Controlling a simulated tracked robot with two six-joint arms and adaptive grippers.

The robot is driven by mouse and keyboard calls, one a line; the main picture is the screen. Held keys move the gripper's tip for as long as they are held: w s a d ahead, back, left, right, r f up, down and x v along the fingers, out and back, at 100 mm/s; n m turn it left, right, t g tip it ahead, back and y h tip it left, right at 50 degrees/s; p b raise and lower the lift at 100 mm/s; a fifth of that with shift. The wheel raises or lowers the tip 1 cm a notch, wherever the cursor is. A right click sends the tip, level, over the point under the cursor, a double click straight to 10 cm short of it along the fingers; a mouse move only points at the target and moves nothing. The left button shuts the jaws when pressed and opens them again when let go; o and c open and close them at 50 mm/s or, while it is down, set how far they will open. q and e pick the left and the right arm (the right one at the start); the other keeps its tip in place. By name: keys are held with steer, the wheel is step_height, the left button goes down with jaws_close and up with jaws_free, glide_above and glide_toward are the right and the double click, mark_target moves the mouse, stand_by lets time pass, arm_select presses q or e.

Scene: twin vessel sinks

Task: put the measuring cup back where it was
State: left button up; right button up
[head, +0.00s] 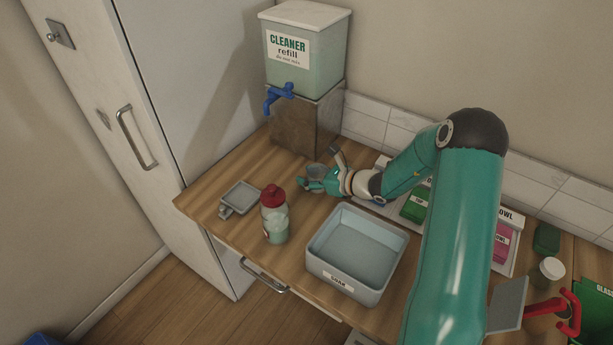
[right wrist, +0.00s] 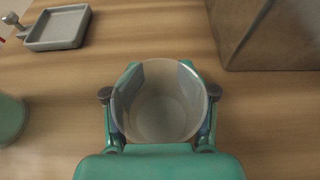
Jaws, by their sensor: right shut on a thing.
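The measuring cup (right wrist: 160,103) is a clear, greyish cup, upright and empty-looking in the right wrist view. It also shows in the head view (head: 316,171), in front of the metal stand. My right gripper (right wrist: 160,100) is shut on it, with one finger on each side. In the head view my right gripper (head: 318,178) reaches in from the right at the cup. I cannot tell whether the cup's base touches the counter. My left gripper is not in view.
A cleaner refill tank (head: 305,55) with a blue tap (head: 278,94) stands on a metal stand (head: 308,122) behind the cup. A small grey tray (head: 238,197), a red-capped bottle (head: 274,215) and a grey soak basin (head: 356,252) are nearby. Bare counter lies between tray and stand.

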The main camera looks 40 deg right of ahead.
steer(key=shift+f, duration=0.1)
steer(key=o, duration=1.2)
steer(key=shift+o, duration=0.2)
steer(key=shift+r, duration=0.25)
steer(key=shift+s+d, duration=0.1)
steer(key=shift+s, duration=0.2)
steer(key=b+v, duration=0.1)
steer(key=v, duration=1)
steer(key=shift+s+r+b, duration=0.1)
steer(key=shift+s+b, duration=0.05)
steer(key=shift+b, duration=0.25)
